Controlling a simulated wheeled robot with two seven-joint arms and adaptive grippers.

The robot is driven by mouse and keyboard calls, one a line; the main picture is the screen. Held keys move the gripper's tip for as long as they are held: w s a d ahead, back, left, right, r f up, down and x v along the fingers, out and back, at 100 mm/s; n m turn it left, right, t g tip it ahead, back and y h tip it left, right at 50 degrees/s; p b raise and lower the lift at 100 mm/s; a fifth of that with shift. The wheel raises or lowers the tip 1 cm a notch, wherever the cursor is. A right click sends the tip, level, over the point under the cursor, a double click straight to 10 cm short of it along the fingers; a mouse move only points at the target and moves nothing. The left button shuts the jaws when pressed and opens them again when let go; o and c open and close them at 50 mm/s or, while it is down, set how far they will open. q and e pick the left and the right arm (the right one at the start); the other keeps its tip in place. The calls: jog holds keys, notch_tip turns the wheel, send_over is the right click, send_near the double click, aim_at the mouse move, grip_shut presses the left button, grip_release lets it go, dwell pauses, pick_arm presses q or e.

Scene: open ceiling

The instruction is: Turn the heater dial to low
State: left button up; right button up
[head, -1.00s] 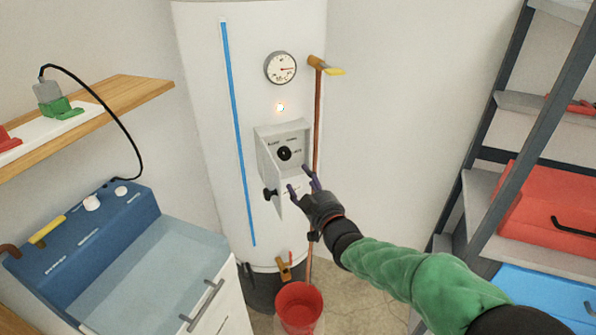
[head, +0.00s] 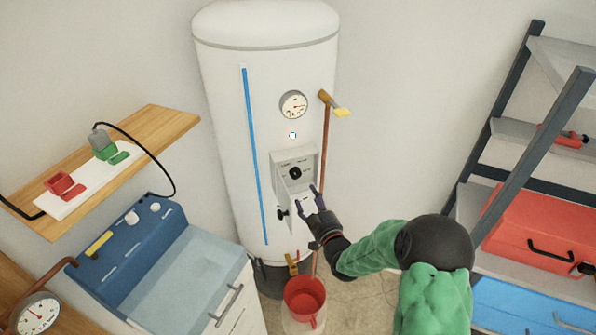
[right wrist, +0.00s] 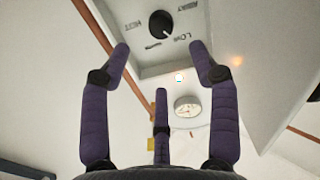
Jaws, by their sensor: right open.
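The heater (head: 225,110) is a tall white tank with a grey control box (head: 309,161) on its front. The black round dial (head: 295,173) sits in this box. My right gripper (head: 310,197) is just below and right of the dial in the head view. Its purple fingers (right wrist: 160,75) are spread, empty and apart from the dial. My left gripper is out of view.
A gauge (head: 293,105) and a small light (head: 292,135) are above the box. A copper pipe (head: 325,140) runs close on the right. A red bucket (head: 305,297) stands below.

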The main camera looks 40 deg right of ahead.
aim_at(297, 176)
jog(key=b+x, duration=0.1)
jog(key=x, duration=0.9)
jog(key=shift+w, duration=0.35)
jog(key=shift+f, duration=0.1)
jog(key=c, duration=1.1)
